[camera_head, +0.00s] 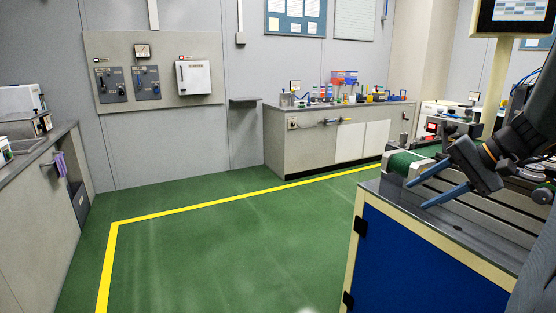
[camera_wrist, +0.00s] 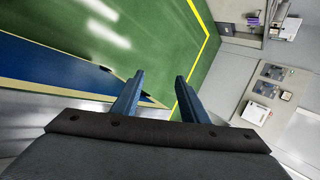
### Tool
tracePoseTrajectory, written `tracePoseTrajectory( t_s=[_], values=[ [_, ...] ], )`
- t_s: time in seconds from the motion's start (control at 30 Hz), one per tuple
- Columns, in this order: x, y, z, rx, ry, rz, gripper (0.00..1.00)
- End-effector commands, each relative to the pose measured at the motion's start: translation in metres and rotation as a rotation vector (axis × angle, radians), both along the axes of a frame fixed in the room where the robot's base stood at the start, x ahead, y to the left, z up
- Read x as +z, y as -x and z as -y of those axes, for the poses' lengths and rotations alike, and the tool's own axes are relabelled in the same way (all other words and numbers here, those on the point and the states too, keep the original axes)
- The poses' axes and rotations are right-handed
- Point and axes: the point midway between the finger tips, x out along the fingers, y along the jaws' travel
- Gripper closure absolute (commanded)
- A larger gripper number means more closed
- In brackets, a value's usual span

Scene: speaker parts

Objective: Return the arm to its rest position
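My gripper (camera_head: 433,177) is at the right of the head view, above the grey top of a blue-sided workbench (camera_head: 400,262). Its two blue fingers are spread apart with nothing between them. In the wrist view my gripper (camera_wrist: 157,92) also shows open and empty, with the green floor beyond the fingertips. My dark arm reaches in from the right edge of the head view. No speaker part can be made out at the gripper.
A green belt conveyor (camera_head: 405,163) lies close beside the fingers. A back counter (camera_head: 330,140) holds several small coloured items. A left counter (camera_head: 35,160) and a wall panel (camera_head: 155,70) stand farther off. The green floor (camera_head: 230,240) is clear, marked by a yellow line.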

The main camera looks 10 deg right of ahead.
Motion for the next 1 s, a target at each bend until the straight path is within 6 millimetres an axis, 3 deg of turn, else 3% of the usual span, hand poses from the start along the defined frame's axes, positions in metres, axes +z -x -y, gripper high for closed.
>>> tracePoseTrajectory(
  t_s=[0.03, 0.2, 0.3, 0.5, 0.7, 1.0],
  values=[
    [-0.011, 0.005, -0.035, 0.059, 0.03, -0.059, 0.6],
    [-0.05, 0.037, -0.116, 0.22, 0.172, -0.222, 0.6],
    [-0.067, 0.061, -0.154, 0.32, 0.274, -0.286, 0.6],
    [-0.093, 0.112, -0.211, 0.528, 0.496, -0.336, 0.6],
    [-0.106, 0.149, -0.243, 0.697, 0.668, -0.306, 0.6],
    [-0.111, 0.163, -0.252, 0.769, 0.739, -0.275, 0.6]
  ],
)
